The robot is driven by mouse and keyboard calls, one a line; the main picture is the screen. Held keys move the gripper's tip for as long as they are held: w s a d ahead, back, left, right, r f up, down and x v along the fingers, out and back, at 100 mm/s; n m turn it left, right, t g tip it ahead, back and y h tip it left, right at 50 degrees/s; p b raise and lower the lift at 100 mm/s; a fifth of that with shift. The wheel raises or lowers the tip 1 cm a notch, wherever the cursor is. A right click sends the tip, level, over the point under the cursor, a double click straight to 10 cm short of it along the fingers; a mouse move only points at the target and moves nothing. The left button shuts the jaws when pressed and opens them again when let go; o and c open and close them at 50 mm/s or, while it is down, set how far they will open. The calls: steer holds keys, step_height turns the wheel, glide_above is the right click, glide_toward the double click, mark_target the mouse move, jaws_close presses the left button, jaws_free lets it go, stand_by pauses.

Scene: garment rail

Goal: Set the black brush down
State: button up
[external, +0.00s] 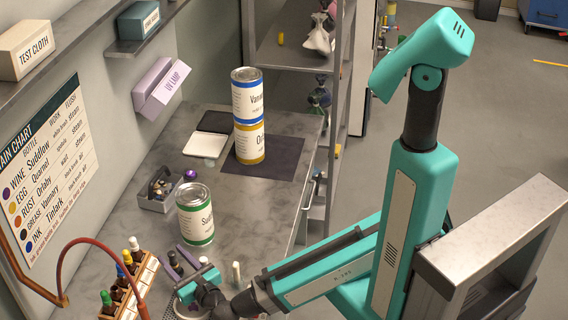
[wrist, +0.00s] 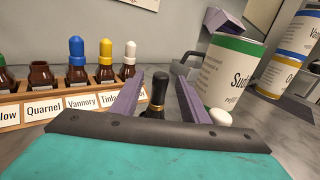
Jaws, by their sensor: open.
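The black brush (wrist: 157,92), a black handle with a gold band, stands roughly upright between the two purple fingers of my gripper (wrist: 157,95) in the wrist view. The fingers are apart, with a visible gap on each side of the handle. The brush's lower end is hidden behind my gripper's body. In the external view my gripper (external: 180,260) is low over the near part of the grey worktop (external: 262,215), right of the bottle rack. What the brush's foot rests on cannot be seen.
The wooden bottle rack (wrist: 75,108) is on the left; one brown bottle (wrist: 42,76) has no cap. A white-topped piece (wrist: 219,117) is close right of my gripper. The green-banded can (external: 195,214) stands beyond, with two stacked cans (external: 248,115) farther back.

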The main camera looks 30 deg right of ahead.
steer(key=shift+w, duration=0.65)
steer(key=shift+c, duration=0.2)
jaws_close()
